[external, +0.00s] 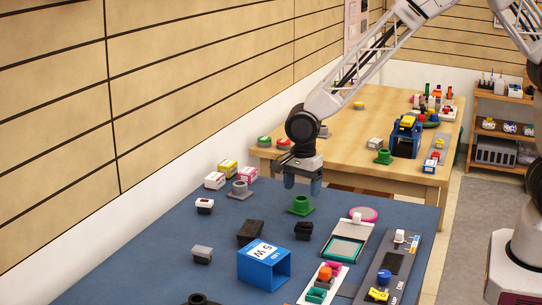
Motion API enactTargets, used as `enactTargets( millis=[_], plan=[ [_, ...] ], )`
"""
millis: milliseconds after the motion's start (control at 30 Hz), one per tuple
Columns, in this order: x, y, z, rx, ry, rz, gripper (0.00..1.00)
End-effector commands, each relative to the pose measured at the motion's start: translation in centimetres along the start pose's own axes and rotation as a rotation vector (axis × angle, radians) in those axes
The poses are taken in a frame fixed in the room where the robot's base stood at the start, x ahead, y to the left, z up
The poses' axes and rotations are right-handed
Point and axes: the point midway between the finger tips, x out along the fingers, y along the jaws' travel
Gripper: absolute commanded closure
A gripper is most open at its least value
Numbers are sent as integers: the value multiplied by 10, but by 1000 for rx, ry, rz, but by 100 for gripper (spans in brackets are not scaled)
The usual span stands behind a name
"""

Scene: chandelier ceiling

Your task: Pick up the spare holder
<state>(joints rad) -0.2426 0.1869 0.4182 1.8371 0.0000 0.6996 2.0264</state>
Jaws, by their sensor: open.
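My gripper (302,184) is above the far part of the blue table, pointing down, with nothing seen between its fingers. It is open. Just below it in the picture is a green round holder with a flat base (300,207). A similar grey one (240,191) stands to its left. I cannot tell which of them is the spare holder. A black round piece (198,300) is cut off by the bottom edge. The gap between my fingertips and the green holder is hard to judge.
A blue open box (264,266), dark blocks (251,232), a framed tray (347,245) and a grey panel (393,270) occupy the blue table (170,255). Small boxes (228,168) stand by the wall. A wooden table (400,105) with more items is behind.

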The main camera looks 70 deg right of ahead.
Motion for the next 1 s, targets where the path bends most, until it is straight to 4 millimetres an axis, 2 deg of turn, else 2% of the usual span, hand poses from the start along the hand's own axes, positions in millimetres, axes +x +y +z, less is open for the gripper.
enactTargets(
  millis=[167,600,1000],
  plan=[
    [6,0,0,0,0,0,22],
    [49,-2,-1,0,0,1,22],
    [52,-2,-1,0,0,0,22]
  ],
)
